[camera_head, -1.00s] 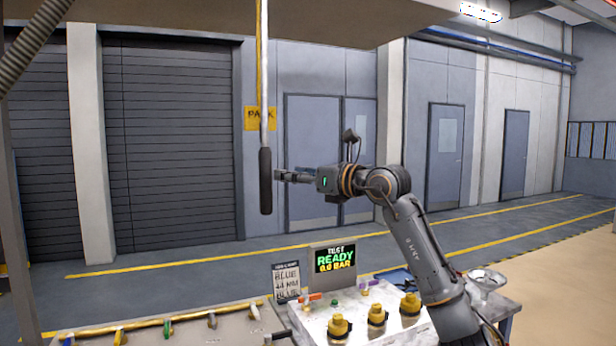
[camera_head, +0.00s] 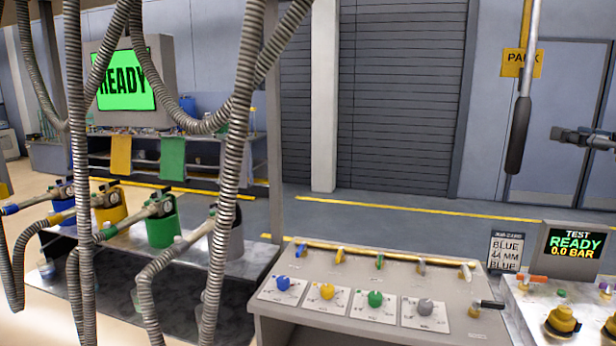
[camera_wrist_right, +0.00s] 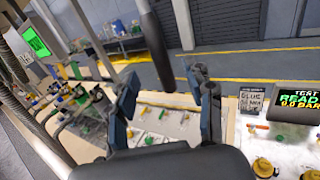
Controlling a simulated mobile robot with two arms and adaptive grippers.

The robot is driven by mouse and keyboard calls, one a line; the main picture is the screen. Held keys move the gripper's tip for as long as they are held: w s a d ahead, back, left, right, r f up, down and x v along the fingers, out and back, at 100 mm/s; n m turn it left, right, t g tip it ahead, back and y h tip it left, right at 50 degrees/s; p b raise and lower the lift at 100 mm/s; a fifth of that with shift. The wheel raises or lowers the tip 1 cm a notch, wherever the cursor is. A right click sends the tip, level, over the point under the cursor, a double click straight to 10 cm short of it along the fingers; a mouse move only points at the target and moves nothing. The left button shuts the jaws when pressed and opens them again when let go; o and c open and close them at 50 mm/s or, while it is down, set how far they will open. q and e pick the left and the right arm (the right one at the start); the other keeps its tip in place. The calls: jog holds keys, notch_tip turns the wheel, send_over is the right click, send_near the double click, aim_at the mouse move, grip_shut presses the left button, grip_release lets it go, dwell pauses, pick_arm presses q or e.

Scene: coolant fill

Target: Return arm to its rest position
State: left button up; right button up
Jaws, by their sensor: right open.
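My right gripper (camera_head: 562,134) enters the head view from the right edge, pointing left, with nothing held. In the right wrist view its two fingers (camera_wrist_right: 165,92) stand wide apart and empty. A hanging pole with a dark grip (camera_head: 518,135) is just left of the fingertips in the head view, apart from them in the picture. The dark grip also shows beyond the fingers in the wrist view (camera_wrist_right: 156,45). The rest of my right arm is outside the head view. My left gripper is in neither current view.
A control panel (camera_head: 350,262) with coloured knobs stands in front. A test display (camera_head: 572,243) reads READY, 0.0 BAR, beside a sign reading BLUE 44 MM (camera_head: 506,250). Grey hoses (camera_head: 235,130) hang at left near coloured nozzles.

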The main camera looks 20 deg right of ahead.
jog(key=w+a+f+m+t+y, duration=0.2)
jog(key=w+a+f+t+y, duration=0.15)
jog(key=a+f, duration=0.35)
jog(key=w+a+f+m+t+y, duration=0.2)
jog(key=w+a+f+m+y, duration=0.15)
jog(key=a, duration=0.65)
jog(key=s+a+f+m+g+h, duration=0.1)
jog(key=s+f+m+g+h, duration=0.2)
jog(key=f+m, duration=0.6)
jog(key=s+f+m+g+h, duration=0.25)
jog(key=f+m+h, duration=0.35)
jog(key=f, duration=0.6)
jog(key=s+a+f+m+g+h, duration=0.1)
jog(key=f+m+g+h, duration=0.3)
jog(key=f+m, duration=0.6)
jog(key=s+a+f+m+g+y, duration=0.3)
jog(key=s+a+f+g+y, duration=0.6)
jog(key=s+a+f, duration=1.05)
notch_tip(320, 180, down, 24)
jog(key=s+f+g+h, duration=0.1)
jog(key=s+g, duration=0.1)
jog(key=g, duration=0.1)
jog(key=s+d+f+g, duration=0.1)
jog(key=s+d+f, duration=0.1)
jog(key=s+f, duration=1.4)
jog(key=shift+s+d+n, duration=0.2)
jog(key=shift+s+n, duration=0.25)
jog(key=shift+s, duration=0.2)
